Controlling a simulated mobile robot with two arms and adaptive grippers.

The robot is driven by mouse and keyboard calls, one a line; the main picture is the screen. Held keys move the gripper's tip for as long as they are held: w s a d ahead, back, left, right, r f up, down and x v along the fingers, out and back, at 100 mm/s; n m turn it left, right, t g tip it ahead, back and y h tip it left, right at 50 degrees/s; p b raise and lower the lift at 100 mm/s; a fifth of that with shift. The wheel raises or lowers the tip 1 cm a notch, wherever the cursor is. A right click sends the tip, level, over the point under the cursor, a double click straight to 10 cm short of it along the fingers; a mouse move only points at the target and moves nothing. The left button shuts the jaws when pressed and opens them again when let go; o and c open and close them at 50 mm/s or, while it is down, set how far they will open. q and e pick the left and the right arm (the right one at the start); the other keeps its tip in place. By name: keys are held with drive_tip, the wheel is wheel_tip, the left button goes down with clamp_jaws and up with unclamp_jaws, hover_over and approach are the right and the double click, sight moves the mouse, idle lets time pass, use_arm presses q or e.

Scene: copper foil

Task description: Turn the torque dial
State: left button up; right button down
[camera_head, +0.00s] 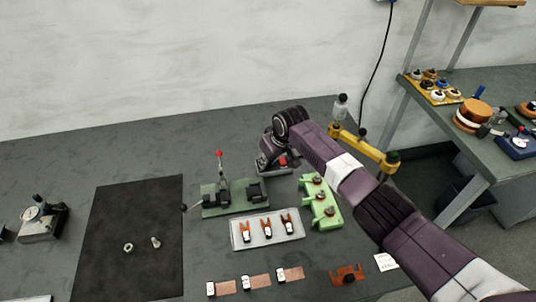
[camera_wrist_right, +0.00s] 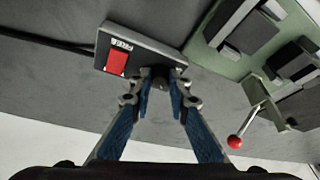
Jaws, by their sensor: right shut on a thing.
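The torque dial (camera_wrist_right: 159,80) is a small dark knob on a grey box (camera_wrist_right: 145,47) with a red display (camera_wrist_right: 117,62). It shows in the right wrist view, top centre. My right gripper (camera_wrist_right: 160,84) is shut on the dial, with one fingertip on each side of it. In the head view my right gripper (camera_head: 272,165) reaches down over the box, near the table's back. My left gripper is not in view.
A green fixture (camera_head: 235,206) with a red-knobbed lever (camera_head: 220,154) stands close on the left. A white tray (camera_head: 244,238) and a green stand (camera_head: 333,216) are in front. A black mat (camera_head: 130,205) with a nut and a bolt lies further left.

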drive_tip(key=shift+a+r+m+h+p, duration=0.25)
drive_tip(key=shift+m+h+p, duration=0.25)
drive_tip(key=shift+m, duration=0.4)
drive_tip(key=shift+f+m+p, duration=0.1)
drive_tip(key=shift+m+p, duration=0.3)
drive_tip(key=shift+m, duration=0.5)
drive_tip(key=shift+m+t+h, duration=0.4)
drive_tip(key=shift+m+h, duration=0.1)
drive_tip(key=shift+m, duration=0.3)
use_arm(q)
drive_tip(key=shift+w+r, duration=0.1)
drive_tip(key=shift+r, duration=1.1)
use_arm(e)
drive_tip(key=shift+f+m+h, duration=0.1)
drive_tip(key=shift+m+h, duration=0.3)
drive_tip(key=shift+m, duration=0.6)
drive_tip(key=c, duration=1.8)
unclamp_jaws()
drive_tip(key=v, duration=1.2)
